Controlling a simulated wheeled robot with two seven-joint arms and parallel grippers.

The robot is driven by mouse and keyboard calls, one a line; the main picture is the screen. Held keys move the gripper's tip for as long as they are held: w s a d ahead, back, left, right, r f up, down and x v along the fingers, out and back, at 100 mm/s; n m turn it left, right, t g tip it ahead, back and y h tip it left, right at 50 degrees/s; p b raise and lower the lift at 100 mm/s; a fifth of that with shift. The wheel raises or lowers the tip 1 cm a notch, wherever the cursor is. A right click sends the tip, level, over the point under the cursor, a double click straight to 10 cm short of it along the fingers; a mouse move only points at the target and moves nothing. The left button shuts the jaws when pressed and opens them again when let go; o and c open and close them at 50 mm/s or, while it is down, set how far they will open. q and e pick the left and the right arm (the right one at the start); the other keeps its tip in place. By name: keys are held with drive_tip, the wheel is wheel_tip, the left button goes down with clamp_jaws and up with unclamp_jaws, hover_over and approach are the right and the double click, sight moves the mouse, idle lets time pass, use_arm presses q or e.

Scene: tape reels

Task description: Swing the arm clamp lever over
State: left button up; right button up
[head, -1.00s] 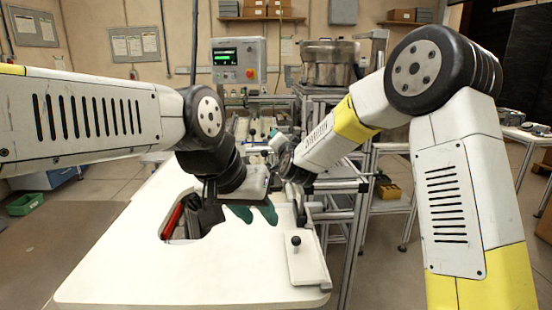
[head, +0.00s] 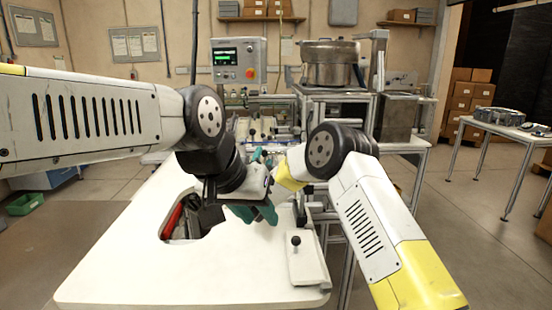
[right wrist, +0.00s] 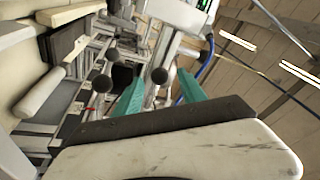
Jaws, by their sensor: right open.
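Levers with black ball knobs show in the right wrist view: one knob (right wrist: 160,75) appears between my right fingertips, and another (right wrist: 103,83) is left of them. I cannot tell which belongs to the arm clamp, or whether a finger touches one. My right gripper (right wrist: 161,76) is open, its teal fingers apart. In the head view my right gripper (head: 262,157) is partly hidden behind my left wrist, beyond the white table. My left gripper (head: 255,213) is above the table, teal fingers down and apart, with nothing seen between them.
The white table (head: 150,275) has a cutout with red and dark items (head: 175,222). A plate with a black-knobbed post (head: 296,241) is at its right edge. A metal frame, a control box (head: 238,60) and a steel bowl (head: 330,63) stand behind. The table front is clear.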

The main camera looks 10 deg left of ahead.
drive_tip(key=shift+w+r, duration=0.1)
drive_tip(key=shift+w, duration=0.4)
drive_tip(key=shift+c, duration=0.5)
clamp_jaws()
idle(0.6)
